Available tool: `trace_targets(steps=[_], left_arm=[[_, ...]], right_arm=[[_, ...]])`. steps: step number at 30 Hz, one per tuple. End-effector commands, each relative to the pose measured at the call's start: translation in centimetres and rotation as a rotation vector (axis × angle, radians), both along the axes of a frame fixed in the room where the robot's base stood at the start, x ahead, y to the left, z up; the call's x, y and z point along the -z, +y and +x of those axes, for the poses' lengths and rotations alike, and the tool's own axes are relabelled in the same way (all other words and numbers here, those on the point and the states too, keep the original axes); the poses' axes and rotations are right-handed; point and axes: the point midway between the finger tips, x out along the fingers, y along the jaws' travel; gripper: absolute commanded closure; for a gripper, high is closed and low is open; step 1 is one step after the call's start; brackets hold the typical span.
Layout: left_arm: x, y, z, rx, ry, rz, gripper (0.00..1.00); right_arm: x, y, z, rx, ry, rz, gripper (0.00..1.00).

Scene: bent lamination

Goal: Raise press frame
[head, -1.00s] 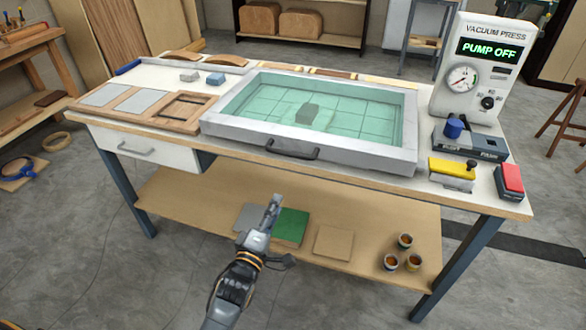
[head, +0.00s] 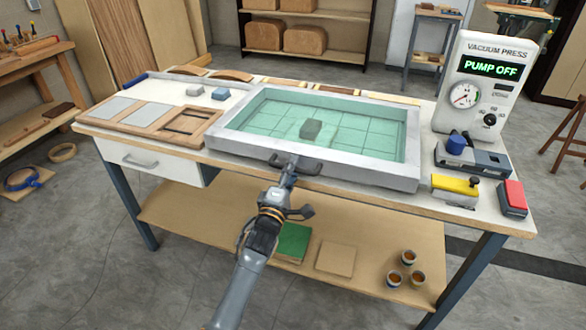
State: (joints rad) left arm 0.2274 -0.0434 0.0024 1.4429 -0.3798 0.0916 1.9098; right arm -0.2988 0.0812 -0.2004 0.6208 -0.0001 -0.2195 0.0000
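The press frame (head: 398,179) is a light grey rectangular frame with a greenish clear sheet (head: 360,115). It lies flat on the bench, and a grey block (head: 311,129) shows under the sheet. A dark handle (head: 297,163) is on its front edge. My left gripper (head: 289,172) is at the left part of this handle, its fingertips overlapping it in the view. I cannot tell whether the fingers are closed around it. My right gripper is not in view. The vacuum press box (head: 483,90) stands at the right and reads PUMP OFF.
A wooden tray (head: 140,128) lies left of the frame. A yellow lever block (head: 455,186), a red button (head: 514,194) and a blue-knobbed unit (head: 475,155) stand at the right. The lower shelf (head: 200,222) holds boards and several small cups. Floor in front is clear.

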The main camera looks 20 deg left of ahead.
Motion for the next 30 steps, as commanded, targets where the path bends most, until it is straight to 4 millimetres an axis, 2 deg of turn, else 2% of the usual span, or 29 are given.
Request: trace_targets(steps=[11,16,17,26,30], left_arm=[[-0.13,-0.03,0.66,0.0,0.0,-0.001,0.64],[-0.13,-0.03,0.64,0.0,0.0,-0.001,0.97],[-0.13,-0.03,0.64,0.0,0.0,-0.001,1.0],[-0.18,-0.03,0.63,0.0,0.001,0.0,1.0],[-0.81,-0.02,0.65,0.001,0.008,0.001,1.0]], right_arm=[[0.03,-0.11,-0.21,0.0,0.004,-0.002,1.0],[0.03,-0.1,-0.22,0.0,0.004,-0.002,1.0],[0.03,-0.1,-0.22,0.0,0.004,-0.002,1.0],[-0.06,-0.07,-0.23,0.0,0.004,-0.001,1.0],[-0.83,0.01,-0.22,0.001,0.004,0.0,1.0]])
